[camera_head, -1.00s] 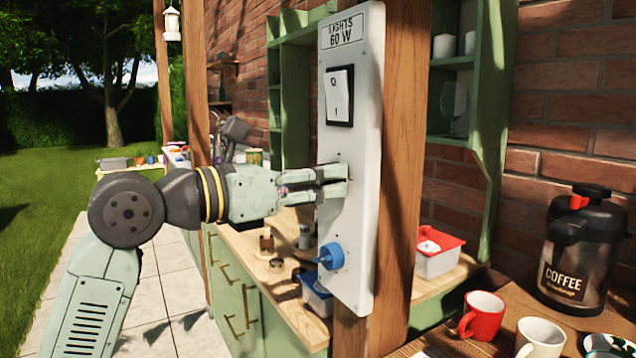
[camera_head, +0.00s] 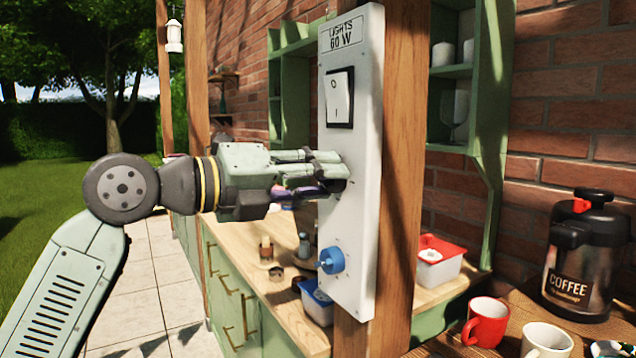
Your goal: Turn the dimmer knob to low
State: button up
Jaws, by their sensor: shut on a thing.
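A pale grey panel (camera_head: 352,235) labelled "LIGHTS 60 W" is fixed to a wooden post. My gripper (camera_head: 332,170) reaches it from the left, with its fingers closed against the middle of its face. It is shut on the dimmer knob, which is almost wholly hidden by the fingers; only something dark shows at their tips. The knob's pointer and any scale marks cannot be read. A white rocker switch (camera_head: 339,97) in a dark frame sits above the gripper. A round blue fitting (camera_head: 331,260) sticks out lower on the panel, apart from my gripper.
A wooden counter (camera_head: 245,235) with small items runs behind the panel on the left. A red-rimmed container (camera_head: 438,262) stands behind the post. A red mug (camera_head: 487,322), a white mug (camera_head: 545,340) and a coffee urn (camera_head: 581,260) stand at right. Open lawn lies far left.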

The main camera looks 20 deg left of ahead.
jog(key=shift+n, duration=2)
jog(key=shift+r, duration=0.1)
jog(key=o, duration=1.2)
jog(key=shift+c, duration=0.2)
jog(key=shift+a, duration=0.15)
jog(key=v, duration=1.1)
jog(key=shift+s+a, duration=0.25)
jog(key=shift+a, duration=0.1)
